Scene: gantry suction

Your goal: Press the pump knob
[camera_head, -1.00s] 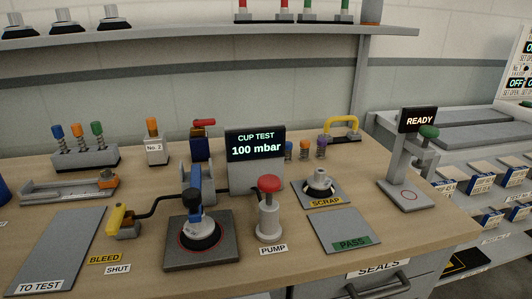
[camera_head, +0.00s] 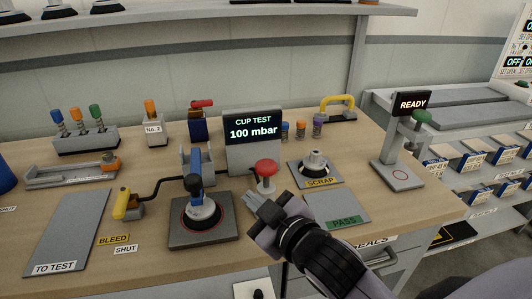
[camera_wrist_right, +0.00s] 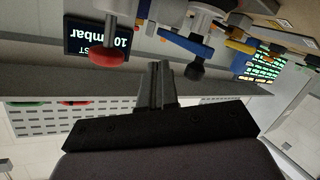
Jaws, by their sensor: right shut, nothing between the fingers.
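The pump knob (camera_head: 266,167) is a red mushroom cap on a white cylindrical body, standing on the bench in front of the display. The lower part of the pump body and its label are hidden behind my right gripper (camera_head: 254,199). That gripper is shut and empty, its fingertips just in front of and below the knob; I cannot tell whether they touch the pump body. In the right wrist view, upside down, the red knob (camera_wrist_right: 107,57) shows left of the shut fingers (camera_wrist_right: 160,72), apart from them. My left gripper is not in view.
The display (camera_head: 253,135) reads CUP TEST 100 mbar. A suction cup with a blue handle (camera_head: 195,190) stands on a dark plate left of the pump. The SCRAP plate (camera_head: 333,180) with a cup and the PASS plate (camera_head: 348,222) lie to the right.

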